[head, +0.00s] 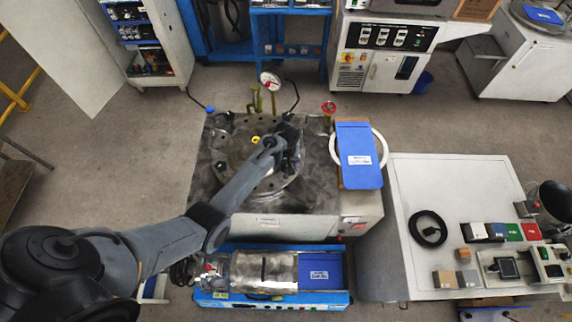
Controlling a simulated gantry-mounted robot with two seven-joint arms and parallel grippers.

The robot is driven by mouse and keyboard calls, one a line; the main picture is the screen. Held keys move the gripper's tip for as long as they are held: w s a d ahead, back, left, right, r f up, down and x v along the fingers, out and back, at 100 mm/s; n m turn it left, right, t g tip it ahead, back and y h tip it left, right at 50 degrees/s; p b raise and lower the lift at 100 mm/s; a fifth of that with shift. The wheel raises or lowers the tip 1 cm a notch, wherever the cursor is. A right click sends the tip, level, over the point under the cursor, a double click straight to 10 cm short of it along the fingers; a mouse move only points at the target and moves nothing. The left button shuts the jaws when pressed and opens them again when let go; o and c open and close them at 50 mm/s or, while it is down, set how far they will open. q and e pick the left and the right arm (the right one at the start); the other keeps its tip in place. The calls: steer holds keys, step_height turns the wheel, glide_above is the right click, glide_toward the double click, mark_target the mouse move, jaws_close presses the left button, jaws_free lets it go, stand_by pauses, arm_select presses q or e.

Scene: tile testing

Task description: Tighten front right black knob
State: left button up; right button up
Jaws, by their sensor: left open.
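The tile testing machine (330,205) stands at the centre in the head view, with a round metal fixture (240,150) on its top. Small dark fittings sit around the fixture's rim, and a yellow part (256,139) shows near its middle. My left arm reaches over the fixture from the lower left. My left gripper (287,150) is open at the fixture's right side, over its rim. The gripper and forearm cover that part of the rim. I cannot make out the front right black knob clearly or tell whether the gripper touches it. My right gripper is not in view.
A pressure gauge (270,80) and a red valve handle (328,107) stand at the machine's back. A blue clipboard (358,155) and a white ring (381,146) lie at its right. A blue unit (270,299) stands in front. A white table (400,200) holds tiles and a black cable coil.

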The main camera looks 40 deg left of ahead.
arm_select(q)
steer(key=c, duration=1.1)
steer(key=shift+o, duration=0.2)
